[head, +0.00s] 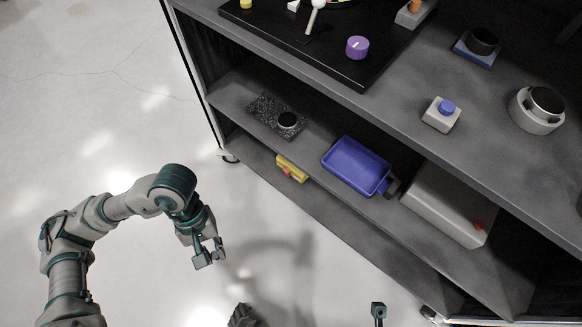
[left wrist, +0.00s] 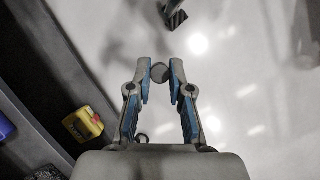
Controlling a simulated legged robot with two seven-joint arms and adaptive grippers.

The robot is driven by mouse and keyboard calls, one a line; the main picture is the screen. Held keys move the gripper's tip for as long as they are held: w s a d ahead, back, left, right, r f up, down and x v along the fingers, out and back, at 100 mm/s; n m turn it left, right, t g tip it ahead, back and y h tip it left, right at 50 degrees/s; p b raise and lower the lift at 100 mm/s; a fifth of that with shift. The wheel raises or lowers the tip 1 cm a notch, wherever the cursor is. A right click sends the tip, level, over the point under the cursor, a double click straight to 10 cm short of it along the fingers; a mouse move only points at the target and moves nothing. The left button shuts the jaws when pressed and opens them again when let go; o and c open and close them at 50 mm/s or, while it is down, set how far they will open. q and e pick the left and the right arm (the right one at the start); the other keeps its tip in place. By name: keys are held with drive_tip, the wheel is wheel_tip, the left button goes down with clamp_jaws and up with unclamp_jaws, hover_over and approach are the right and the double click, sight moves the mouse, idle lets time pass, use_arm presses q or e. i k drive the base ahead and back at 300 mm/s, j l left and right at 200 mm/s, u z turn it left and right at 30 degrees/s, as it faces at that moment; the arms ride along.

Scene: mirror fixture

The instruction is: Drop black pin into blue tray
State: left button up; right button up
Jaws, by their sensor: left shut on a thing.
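My left gripper (head: 208,254) hangs over the floor at the left of the shelf unit, apart from it. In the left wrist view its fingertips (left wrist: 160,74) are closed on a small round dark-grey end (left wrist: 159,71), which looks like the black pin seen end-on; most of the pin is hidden. The blue tray (head: 356,166) lies on the middle shelf, to the right of and higher in the picture than the gripper. The tray looks empty. A small dark part (head: 378,311) at the bottom edge may belong to my right gripper; its jaws cannot be made out.
A speckled plate (head: 262,109) with a black round piece stands left of the tray. A yellow object (head: 292,168) is on the lower shelf, also in the left wrist view (left wrist: 83,124). A grey box (head: 446,206) stands right of the tray. The top shelf (head: 400,95) overhangs; the floor is open.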

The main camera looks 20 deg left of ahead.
sight(355, 155)
drive_tip(key=j+z, duration=0.15)
drive_tip(key=z, duration=1.2)
drive_tip(key=j+z, duration=0.1)
drive_tip(key=j, duration=0.75)
drive_tip(key=k+j+z, duration=0.1)
drive_tip(key=j, duration=0.75)
drive_tip(key=i, duration=0.7)
